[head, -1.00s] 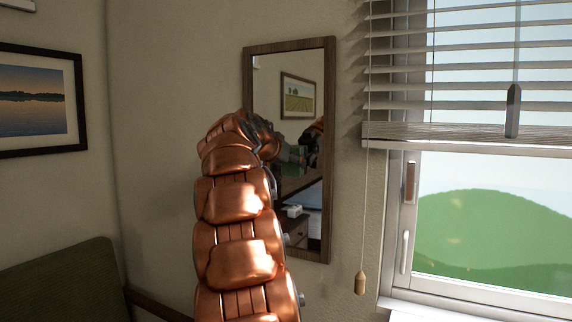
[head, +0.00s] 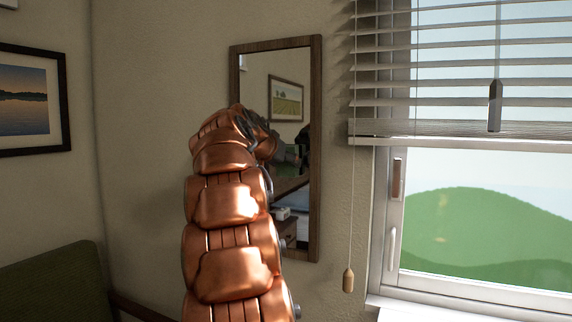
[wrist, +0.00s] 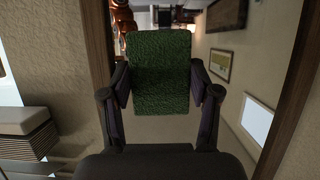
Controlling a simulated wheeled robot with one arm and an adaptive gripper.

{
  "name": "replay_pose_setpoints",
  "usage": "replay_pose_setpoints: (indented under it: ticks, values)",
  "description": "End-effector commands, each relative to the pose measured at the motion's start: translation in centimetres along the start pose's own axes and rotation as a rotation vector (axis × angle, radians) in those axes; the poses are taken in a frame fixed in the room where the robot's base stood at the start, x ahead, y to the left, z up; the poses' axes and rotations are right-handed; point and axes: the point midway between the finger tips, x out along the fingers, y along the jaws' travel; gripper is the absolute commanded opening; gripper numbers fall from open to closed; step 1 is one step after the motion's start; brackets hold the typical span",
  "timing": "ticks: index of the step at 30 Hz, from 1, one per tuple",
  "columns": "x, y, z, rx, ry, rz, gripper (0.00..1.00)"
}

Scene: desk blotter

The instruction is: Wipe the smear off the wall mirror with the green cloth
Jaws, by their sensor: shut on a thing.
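The wall mirror (head: 298,62) hangs in a dark wooden frame left of the window; my arm covers its lower left part in the head view. In the wrist view its glass (wrist: 230,125) lies behind the cloth. My gripper (wrist: 161,80) is shut on the green cloth (wrist: 162,62), a finger at each side edge. The cloth is in front of the glass; I cannot tell whether it touches. In the head view my arm hides the gripper and cloth; a green patch shows in the reflection. I cannot make out the smear in either view.
A window with a raised blind (head: 450,128) is right of the mirror, with a pull cord and wooden knob (head: 348,281) hanging between. A framed picture (head: 30,100) hangs at left. A green chair back (head: 55,285) stands at lower left.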

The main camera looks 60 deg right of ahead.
Motion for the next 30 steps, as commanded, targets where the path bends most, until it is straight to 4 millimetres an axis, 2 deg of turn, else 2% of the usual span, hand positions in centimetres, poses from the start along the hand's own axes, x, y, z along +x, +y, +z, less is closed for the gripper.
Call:
replay_pose_setpoints:
  ticks: [16,30]
  values:
    - [-4.0,-0.1,1.8,0.0,0.002,-0.003,0.29]
    - [-4.6,-0.1,2.0,0.0,0.001,-0.002,0.29]
